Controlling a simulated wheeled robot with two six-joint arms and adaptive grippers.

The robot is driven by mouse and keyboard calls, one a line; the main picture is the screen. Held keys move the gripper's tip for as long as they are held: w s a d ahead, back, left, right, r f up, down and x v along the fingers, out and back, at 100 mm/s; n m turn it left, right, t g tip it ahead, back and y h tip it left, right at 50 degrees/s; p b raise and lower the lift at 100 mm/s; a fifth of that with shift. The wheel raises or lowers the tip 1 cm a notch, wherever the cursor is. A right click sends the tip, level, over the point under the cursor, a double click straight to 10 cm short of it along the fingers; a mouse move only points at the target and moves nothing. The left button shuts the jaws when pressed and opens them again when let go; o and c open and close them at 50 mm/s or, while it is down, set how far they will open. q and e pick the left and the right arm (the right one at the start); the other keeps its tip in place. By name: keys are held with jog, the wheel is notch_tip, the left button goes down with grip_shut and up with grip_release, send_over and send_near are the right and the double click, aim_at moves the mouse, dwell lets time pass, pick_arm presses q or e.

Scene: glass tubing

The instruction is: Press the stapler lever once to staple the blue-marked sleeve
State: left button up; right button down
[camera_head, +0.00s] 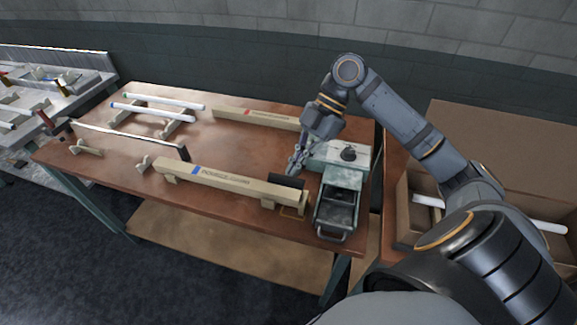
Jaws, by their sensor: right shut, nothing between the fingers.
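The blue-marked sleeve (228,180) is a long tan carton with a blue band, lying across low supports at the table's front. A dark block (287,181) stands at its right end; I cannot tell whether it touches the sleeve. A grey-green machine (336,155) with a black knob on top and an open, dark-lined drawer (338,207) stands right of it. I cannot tell for sure which part is the stapler lever. My right gripper (295,170) is shut and empty, pointing down just left of the machine, above and behind the dark block. My left gripper is not in view.
A red-marked carton (258,119) lies at the back. White tubes (155,101) rest on a wooden rack at the left. A thin dark-ended bar (128,141) stands front left. An open cardboard box (500,150) with white tubes is at the right. The mid-table is clear.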

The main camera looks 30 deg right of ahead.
jog(key=d, duration=0.1)
jog(key=d+r, duration=0.1)
jog(key=d, duration=0.1)
jog(key=shift+w+p, duration=0.15)
jog(key=shift+p, duration=0.2)
jog(key=v, duration=0.7)
jog(key=shift+d+r, duration=0.2)
jog(key=shift+r, duration=0.05)
dwell(0.6)
